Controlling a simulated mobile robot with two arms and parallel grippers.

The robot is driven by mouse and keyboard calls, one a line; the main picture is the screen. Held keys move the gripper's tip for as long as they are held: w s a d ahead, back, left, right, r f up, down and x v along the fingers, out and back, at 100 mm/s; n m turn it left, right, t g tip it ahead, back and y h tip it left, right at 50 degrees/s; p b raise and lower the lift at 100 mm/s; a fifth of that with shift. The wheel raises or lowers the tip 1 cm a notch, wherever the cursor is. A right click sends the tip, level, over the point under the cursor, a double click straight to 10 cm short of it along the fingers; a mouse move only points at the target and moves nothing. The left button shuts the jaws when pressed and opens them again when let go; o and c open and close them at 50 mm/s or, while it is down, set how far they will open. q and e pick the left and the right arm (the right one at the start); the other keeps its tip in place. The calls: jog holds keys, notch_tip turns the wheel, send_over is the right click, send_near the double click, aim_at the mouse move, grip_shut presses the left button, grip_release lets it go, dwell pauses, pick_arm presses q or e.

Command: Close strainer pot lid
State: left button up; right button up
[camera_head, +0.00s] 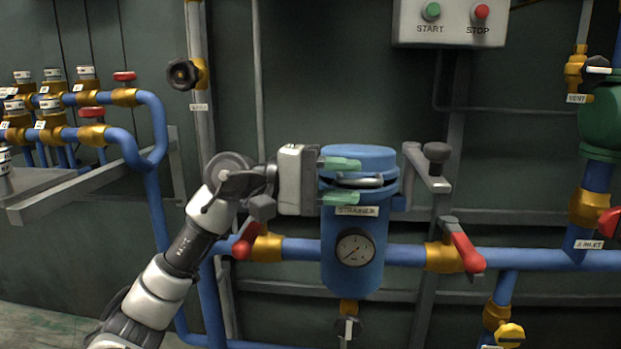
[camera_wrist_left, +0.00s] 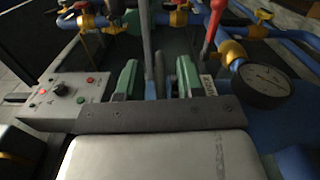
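The blue strainer pot (camera_head: 342,268) hangs in the blue pipe line, with a STRAINER label and a round gauge on its front. Its blue lid (camera_head: 370,155) sits over the pot's top, with a dark gap below it. A silver handle (camera_head: 366,183) shows at the front of this gap. My left gripper (camera_head: 342,181) comes in from the left, its green fingers apart, one at lid height and one below by the label. In the left wrist view the fingers (camera_wrist_left: 156,80) are also apart; I cannot tell whether they touch the handle. My right gripper is out of view.
A bracket with a dark knob (camera_head: 437,153) stands right of the lid. Red valve levers flank the pot, one at left (camera_head: 246,241) and one at right (camera_head: 466,251). A START/STOP box (camera_head: 452,22) is on the wall above.

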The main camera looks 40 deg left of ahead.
pick_arm(q)
jog(key=v, duration=0.9)
